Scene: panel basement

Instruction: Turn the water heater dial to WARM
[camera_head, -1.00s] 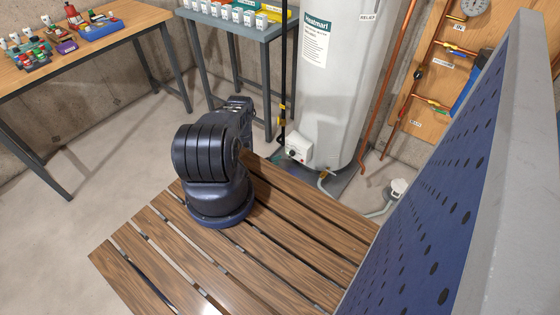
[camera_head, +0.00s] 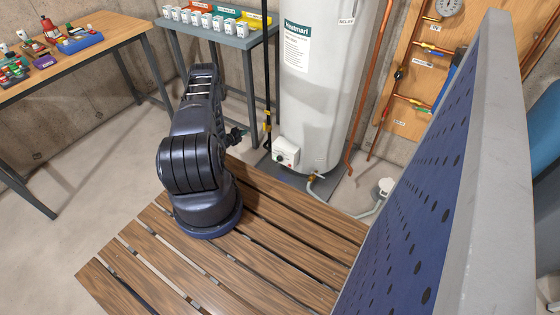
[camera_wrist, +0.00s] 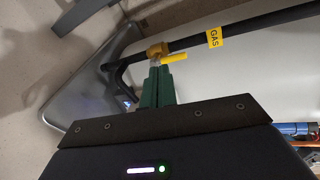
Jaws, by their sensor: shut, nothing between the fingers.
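The water heater (camera_head: 318,75) is a tall white cylinder beyond the slatted wooden platform. Its white control box (camera_head: 287,148) sits low on its front, with a small dark dial (camera_head: 280,157) on it. The dial's setting is too small to read. My gripper (camera_head: 244,138) is left of the box, apart from it, at about dial height. In the wrist view its green fingers (camera_wrist: 158,88) are together and empty. Their tips appear just below a brass valve with a yellow handle (camera_wrist: 174,58); I cannot tell if they touch. The dial is not visible there.
A black gas pipe (camera_head: 267,75) runs upright between my gripper and the heater; its yellow GAS label (camera_wrist: 214,37) shows in the wrist view. A grey bench (camera_head: 215,35) with small boxes stands behind. A blue perforated panel (camera_head: 420,205) blocks the right side.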

